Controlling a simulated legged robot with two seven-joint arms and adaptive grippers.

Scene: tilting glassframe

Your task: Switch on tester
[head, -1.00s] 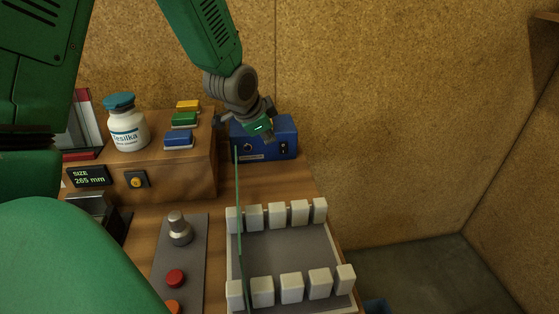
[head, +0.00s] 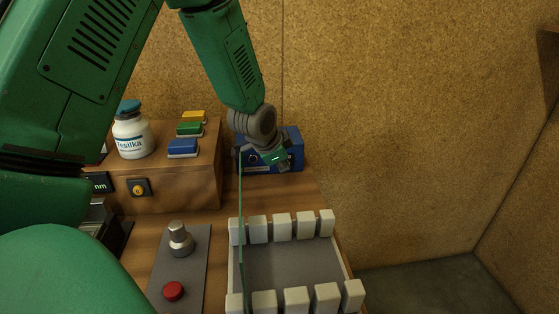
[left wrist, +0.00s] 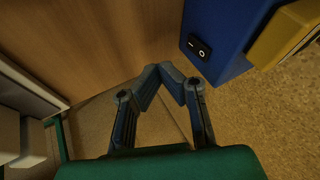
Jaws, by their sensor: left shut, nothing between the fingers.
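The tester is a blue box (head: 293,142) at the back of the wooden bench in the head view. My left gripper (head: 285,166) is in front of it and hides part of its front face. In the left wrist view the blue box (left wrist: 228,28) is at the upper right, with a black rocker switch (left wrist: 199,47) marked with a line and a circle. My left gripper (left wrist: 170,72) is shut and empty, its fingertips below and left of the switch in that view. Whether they touch the box is not clear. My right gripper is not in view.
A glass pane (head: 241,225) stands upright at the left of a grey tray with white blocks (head: 297,296). A wooden block (head: 190,190) carries a Tesilka bottle (head: 132,136) and coloured buttons. A red button (head: 173,291) and a metal knob (head: 180,240) sit on a grey panel.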

